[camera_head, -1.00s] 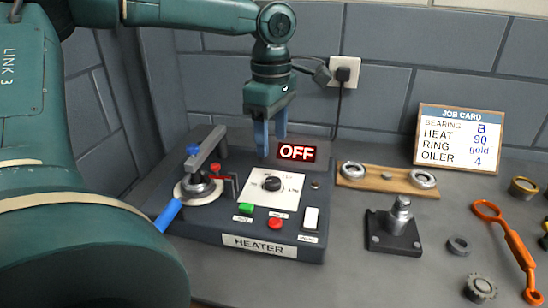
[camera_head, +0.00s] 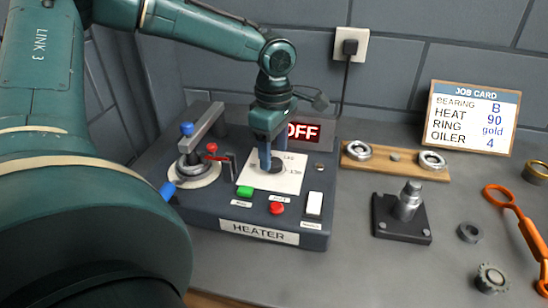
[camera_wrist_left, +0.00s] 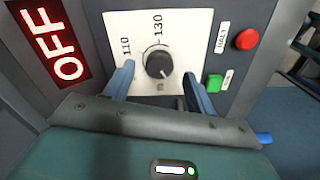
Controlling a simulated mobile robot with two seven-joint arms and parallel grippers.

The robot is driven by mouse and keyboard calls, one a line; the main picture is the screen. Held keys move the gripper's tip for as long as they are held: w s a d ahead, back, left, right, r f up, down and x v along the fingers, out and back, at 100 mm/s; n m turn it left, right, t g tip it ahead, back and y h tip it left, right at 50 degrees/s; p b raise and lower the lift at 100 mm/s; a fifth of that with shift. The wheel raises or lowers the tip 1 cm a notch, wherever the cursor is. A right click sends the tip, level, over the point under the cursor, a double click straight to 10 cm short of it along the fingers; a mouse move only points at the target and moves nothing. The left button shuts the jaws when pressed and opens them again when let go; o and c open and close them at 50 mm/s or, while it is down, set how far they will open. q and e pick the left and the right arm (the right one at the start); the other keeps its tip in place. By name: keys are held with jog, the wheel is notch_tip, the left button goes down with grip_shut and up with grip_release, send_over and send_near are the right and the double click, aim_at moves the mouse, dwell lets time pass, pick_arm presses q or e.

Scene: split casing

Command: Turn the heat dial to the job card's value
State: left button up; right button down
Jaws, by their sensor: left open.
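The heat dial is a black knob (camera_wrist_left: 158,65) on a white scale plate (camera_wrist_left: 118,24) on top of the heater box (camera_head: 318,238). In the left wrist view the marks 110 and 130 can be read beside it. My left gripper (camera_wrist_left: 160,82) is open, with one blue finger on each side of the knob; whether they touch it I cannot tell. In the head view the left gripper (camera_head: 268,160) points down over the dial and partly hides it. The job card (camera_head: 473,118) reads bearing B, heat 90, ring gold, oiler 4. My right gripper is not in view.
A green button (camera_head: 245,192), a red button (camera_head: 277,208) and a white switch (camera_head: 314,203) sit in front of the dial. A clamp-like arm (camera_head: 205,130) stands on the left. A wooden ring board (camera_head: 395,161) lies to the right.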

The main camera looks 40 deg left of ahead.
aim_at(276, 163)
pick_arm(q)
jog(key=shift+f, duration=1.15)
jog(key=shift+c, duration=0.6)
jog(key=c, duration=0.9)
